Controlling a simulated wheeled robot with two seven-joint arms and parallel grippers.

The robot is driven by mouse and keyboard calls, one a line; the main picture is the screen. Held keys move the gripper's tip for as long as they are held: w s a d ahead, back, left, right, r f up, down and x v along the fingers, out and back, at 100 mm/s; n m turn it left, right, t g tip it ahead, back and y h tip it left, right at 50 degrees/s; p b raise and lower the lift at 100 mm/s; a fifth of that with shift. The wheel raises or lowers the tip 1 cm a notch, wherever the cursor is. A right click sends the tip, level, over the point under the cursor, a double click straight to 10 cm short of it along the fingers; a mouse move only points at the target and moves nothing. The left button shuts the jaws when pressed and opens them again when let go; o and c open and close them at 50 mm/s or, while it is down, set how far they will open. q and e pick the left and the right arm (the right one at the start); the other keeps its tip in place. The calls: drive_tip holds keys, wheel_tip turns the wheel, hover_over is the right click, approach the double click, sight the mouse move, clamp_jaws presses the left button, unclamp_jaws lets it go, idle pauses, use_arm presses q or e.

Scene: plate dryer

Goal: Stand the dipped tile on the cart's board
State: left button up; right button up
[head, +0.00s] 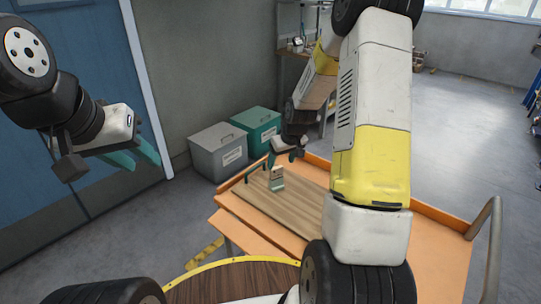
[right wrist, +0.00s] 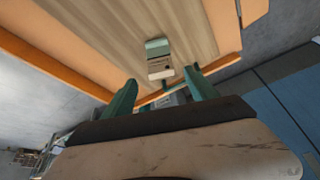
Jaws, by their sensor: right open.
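The dipped tile (head: 277,178), pale with a green lower part, appears to stand upright on the wooden board (head: 285,212) of the orange cart (head: 440,250). It also shows in the right wrist view (right wrist: 159,60), just beyond my fingertips. My right gripper (head: 277,160) is open, with its green fingers (right wrist: 160,80) spread to either side of the tile's line and a small gap to it. Whether a finger touches the tile cannot be told. My left gripper (head: 142,158) hangs in the air at the left, empty, its green fingers apart.
A grey bin (head: 217,150) and a green bin (head: 255,128) stand against the wall behind the cart. The cart has a raised orange rim and a metal handle (head: 487,235) at the right. A round wooden top (head: 230,283) with a yellow edge is in front. Much of the board is bare.

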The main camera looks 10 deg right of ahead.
drive_tip(key=s+a+v, duration=0.1)
drive_tip(key=a+v, duration=0.2)
drive_tip(key=v, duration=1)
drive_tip(key=s+a+r+m, duration=0.1)
drive_tip(key=s+r, duration=0.3)
drive_tip(key=s, duration=0.4)
drive_tip(key=s+a+r+t, duration=0.1)
drive_tip(key=s+r, duration=0.4)
drive_tip(key=s, duration=0.2)
drive_tip(key=s+a+r+m+y, duration=0.1)
drive_tip(key=s+a+r, duration=0.1)
drive_tip(key=s+r, duration=0.3)
drive_tip(key=s, duration=0.3)
drive_tip(key=shift+s+m+t, duration=0.3)
drive_tip(key=shift+t, duration=0.1)
